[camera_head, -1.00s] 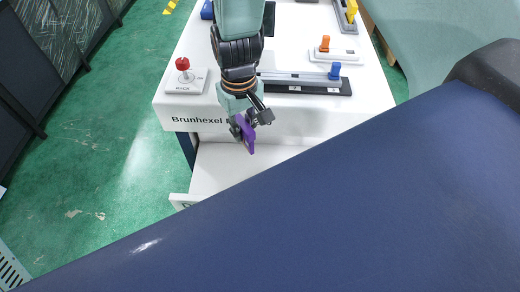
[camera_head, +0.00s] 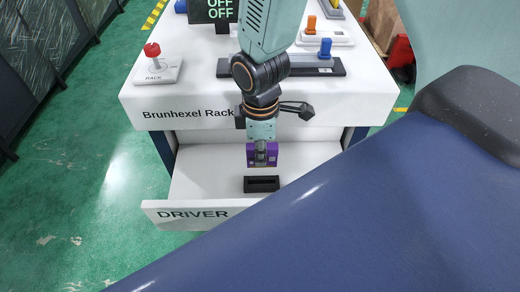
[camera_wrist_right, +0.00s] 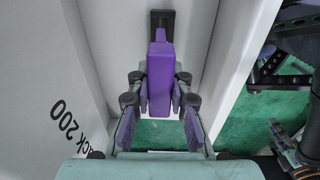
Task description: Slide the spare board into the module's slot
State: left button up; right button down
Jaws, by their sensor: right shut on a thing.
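My right gripper (camera_head: 262,150) is shut on the purple spare board (camera_head: 251,160) in the head view. It holds the board above the open white drawer marked DRIVER. The black module (camera_head: 262,184) with a dark slot in its top sits in that drawer, just below the board and a little apart from it in this view. In the right wrist view the purple board (camera_wrist_right: 160,75) stands between the fingers (camera_wrist_right: 160,108), and the black module (camera_wrist_right: 162,20) shows beyond it. My left gripper is not in view.
The drawer (camera_head: 205,185) is open below the white Brunhexel Rack table (camera_head: 150,100). On the table are a red-knobbed switch (camera_head: 153,62), a blue-handled slider (camera_head: 325,50) and an orange lever (camera_head: 311,25). Green floor lies at the left.

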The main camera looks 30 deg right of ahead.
jog(key=shift+a+r+p, duration=0.15)
jog(key=shift+p, duration=0.7)
jog(key=shift+d+f+b, duration=0.2)
jog(key=shift+f+b, duration=0.25)
jog(key=shift+f, duration=0.4)
notch_tip(320, 180, down, 2)
jog(key=shift+a+f+b, duration=0.1)
jog(key=shift+a+b, duration=0.05)
jog(key=shift+b, duration=0.4)
jog(key=shift+f+b, duration=0.45)
jog(key=shift+f, duration=0.65)
jog(key=shift+p, duration=1.1)
jog(key=shift+f+b, duration=0.8)
jog(key=shift+f, duration=0.9)
jog(key=c, duration=1.2)
grip_release()
